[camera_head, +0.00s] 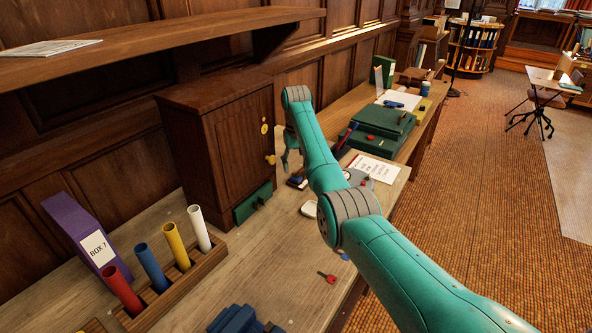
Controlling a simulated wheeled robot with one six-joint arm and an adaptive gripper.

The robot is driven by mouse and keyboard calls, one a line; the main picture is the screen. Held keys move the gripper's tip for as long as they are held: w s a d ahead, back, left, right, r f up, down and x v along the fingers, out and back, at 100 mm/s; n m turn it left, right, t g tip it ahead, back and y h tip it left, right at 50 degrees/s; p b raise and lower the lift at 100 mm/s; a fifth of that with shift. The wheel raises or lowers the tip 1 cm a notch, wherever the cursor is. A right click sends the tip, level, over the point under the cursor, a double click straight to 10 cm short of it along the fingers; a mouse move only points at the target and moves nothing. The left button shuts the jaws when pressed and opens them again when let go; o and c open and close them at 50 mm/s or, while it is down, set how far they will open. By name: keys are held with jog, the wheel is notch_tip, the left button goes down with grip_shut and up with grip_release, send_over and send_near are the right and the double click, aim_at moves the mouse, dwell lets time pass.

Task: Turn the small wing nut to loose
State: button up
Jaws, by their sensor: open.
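My teal arm reaches from the lower right towards the front of a dark wooden cabinet (216,140). My gripper (287,163) hangs below the arm's far end, just right of the cabinet front, small in view and partly hidden by the arm. It is open, and I see nothing held in it. Two small yellow fittings are on the cabinet front, an upper one (264,128) and a lower one (270,159) close to my gripper. I cannot tell for sure whether either is the small wing nut, or whether my gripper touches the lower one.
A green drawer (253,203) sits at the cabinet's foot. Colored tubes stand in a wooden rack (200,262) at the front left, beside a purple box (78,232). A small red-headed item (327,277) lies on the bench. A green case (382,122) is farther back. A shelf (150,45) overhangs the cabinet.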

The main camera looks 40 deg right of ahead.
notch_tip(320, 180, up, 10)
jog(key=shift+f, duration=0.2)
dwell(0.6)
